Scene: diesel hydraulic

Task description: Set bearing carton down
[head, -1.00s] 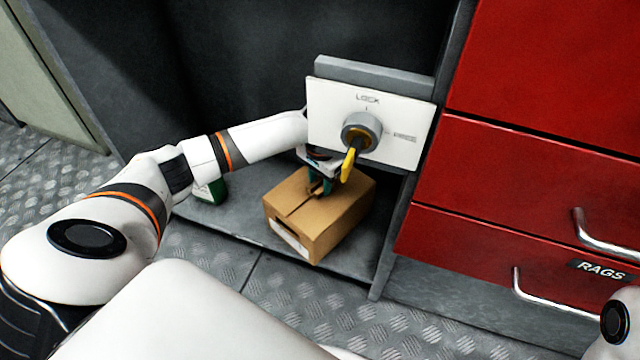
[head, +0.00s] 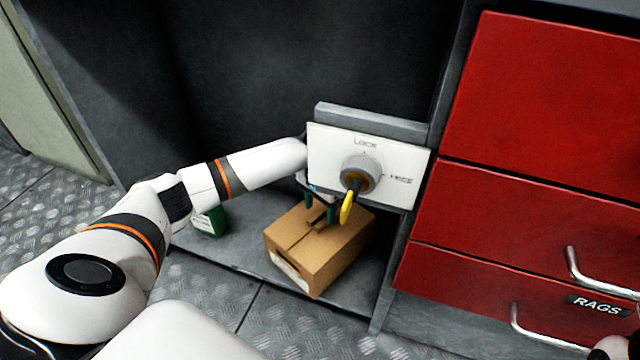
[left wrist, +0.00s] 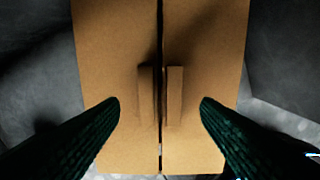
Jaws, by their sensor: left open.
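The bearing carton (head: 310,250) is a brown cardboard box with a slotted front and a white label. It rests upright on the low grey shelf (head: 235,248). My left gripper (head: 321,212) is just above the carton's top, its dark green fingers apart. In the left wrist view the open fingers (left wrist: 160,108) are on either side of the raised cardboard tab (left wrist: 160,95) on the carton's lid (left wrist: 108,45), not touching it. The lock panel partly hides the gripper in the head view. Of my right arm only a sliver shows at the lower right edge; its gripper is out of view.
A white panel (head: 325,150) with a grey knob (head: 361,172) and yellow handle (head: 347,207) hangs in front of the shelf. A green box (head: 210,221) stands left of the carton. Red drawers (head: 520,210) with metal handles are at the right. Tread-plate floor lies in front.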

